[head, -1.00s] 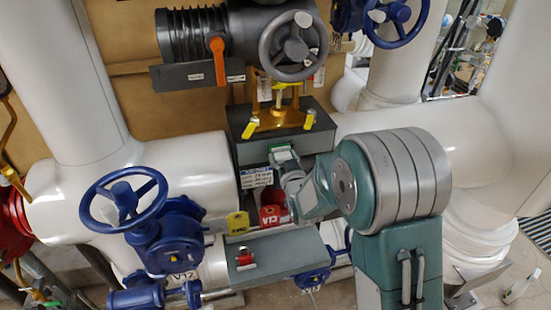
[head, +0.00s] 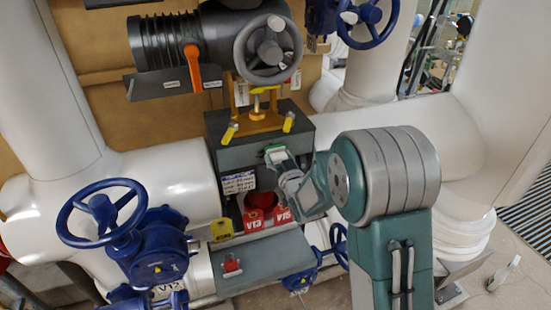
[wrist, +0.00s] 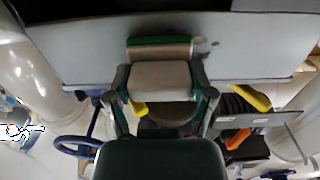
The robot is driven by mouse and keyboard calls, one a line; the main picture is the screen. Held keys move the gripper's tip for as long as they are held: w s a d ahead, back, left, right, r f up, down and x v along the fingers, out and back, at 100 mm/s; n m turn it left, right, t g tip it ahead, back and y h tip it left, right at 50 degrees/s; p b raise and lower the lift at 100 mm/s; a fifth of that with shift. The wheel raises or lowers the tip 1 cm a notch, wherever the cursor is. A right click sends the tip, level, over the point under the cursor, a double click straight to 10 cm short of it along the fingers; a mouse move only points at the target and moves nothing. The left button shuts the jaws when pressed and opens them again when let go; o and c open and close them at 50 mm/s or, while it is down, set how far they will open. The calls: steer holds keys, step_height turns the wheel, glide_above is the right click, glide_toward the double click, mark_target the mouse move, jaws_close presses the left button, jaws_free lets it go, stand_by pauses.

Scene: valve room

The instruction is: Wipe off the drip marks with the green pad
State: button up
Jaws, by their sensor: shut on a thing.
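My gripper (head: 278,158) is at the front face of the grey box (head: 232,160) under the yellow bracket. In the wrist view my gripper (wrist: 161,72) is shut on the green pad (wrist: 160,42), which shows as a green strip along a pale block between the fingers. The strip lies against or very close to the grey face (wrist: 255,62); contact is not certain. Dark drip marks (wrist: 204,44) show on that face just right of the pad. Any marks behind the pad are hidden. In the head view the drip marks cannot be made out.
A paper label (head: 238,183) is on the box left of my gripper. Red tags (head: 265,218) and a yellow tag (head: 221,229) stand below, above a grey shelf (head: 265,262). A blue handwheel (head: 102,213) is at left, a grey handwheel (head: 268,50) above.

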mark_target(249, 153)
steer(key=shift+s+a, duration=0.3)
steer(key=shift+a, duration=0.9)
steer(key=shift+s+a, duration=0.35)
steer(key=shift+a, duration=0.9)
steer(key=shift+s+a, duration=0.3)
steer(key=shift+a, duration=0.9)
steer(key=shift+d+r, duration=0.1)
steer(key=shift+r, duration=0.1)
steer(key=shift+w+d, duration=0.35)
steer(key=shift+d, duration=0.85)
steer(key=shift+w+d, duration=0.3)
steer(key=shift+d, duration=0.9)
steer(key=shift+w+d, duration=0.35)
steer(key=shift+d, duration=0.85)
steer(key=shift+w, duration=0.1)
steer(key=shift+a, duration=0.15)
steer(key=shift+o, duration=0.2)
steer(key=shift+s+a+r, duration=0.1)
steer(key=shift+s+a, duration=0.15)
steer(key=shift+a, duration=0.7)
steer(key=shift+s+a+r, duration=0.1)
steer(key=shift+s+a, duration=0.1)
steer(key=shift+a, duration=0.7)
steer(key=shift+s+a, duration=0.3)
steer(key=shift+a, duration=0.6)
steer(key=shift+s+a, duration=0.25)
steer(key=shift+a, duration=0.6)
steer(key=shift+c, duration=0.2)
